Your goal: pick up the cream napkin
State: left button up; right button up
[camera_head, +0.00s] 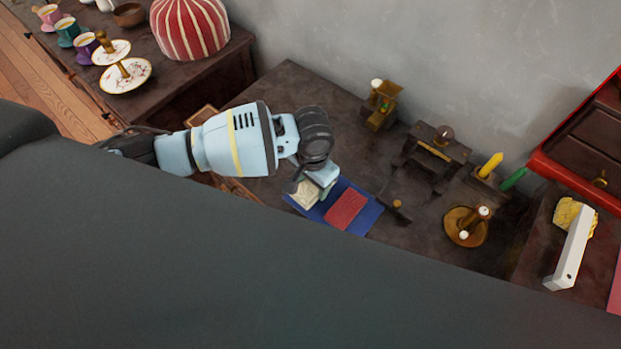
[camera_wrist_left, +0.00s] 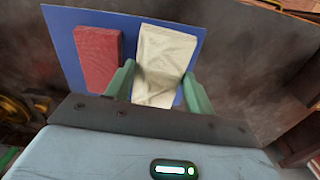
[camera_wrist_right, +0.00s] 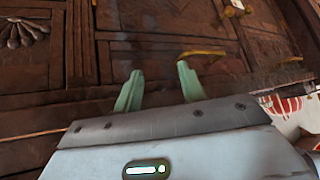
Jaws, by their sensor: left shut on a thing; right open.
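The cream napkin (camera_wrist_left: 163,62) lies folded on a blue mat (camera_wrist_left: 67,44), beside a folded red napkin (camera_wrist_left: 98,58). My left gripper (camera_wrist_left: 158,88) has its green fingers on either side of the cream napkin's near part and is shut on it. In the head view the cream napkin (camera_head: 306,194) is partly hidden by my left gripper (camera_head: 318,184). The red napkin (camera_head: 346,208) and blue mat (camera_head: 362,222) show beside it. My right gripper (camera_wrist_right: 158,88) is open and empty, in front of dark carved wooden furniture (camera_wrist_right: 140,60).
On the dark table (camera_head: 290,85) a brass candle holder (camera_head: 466,226) and a wooden stand (camera_head: 436,150) stand right of the mat. A yellow candle (camera_head: 491,164) is farther right. A side table at the upper left holds cups, plates and a striped red dome (camera_head: 190,28).

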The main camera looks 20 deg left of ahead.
pick_arm(q)
jog(key=s+d+r+p, duration=0.1)
jog(key=s+d, duration=0.5)
jog(key=s, duration=0.6)
jog(key=shift+s+r, duration=0.15)
jog(key=shift+s, duration=0.2)
pick_arm(e)
jog(key=shift+w+r, duration=0.55)
jog(key=shift+r, duration=0.35)
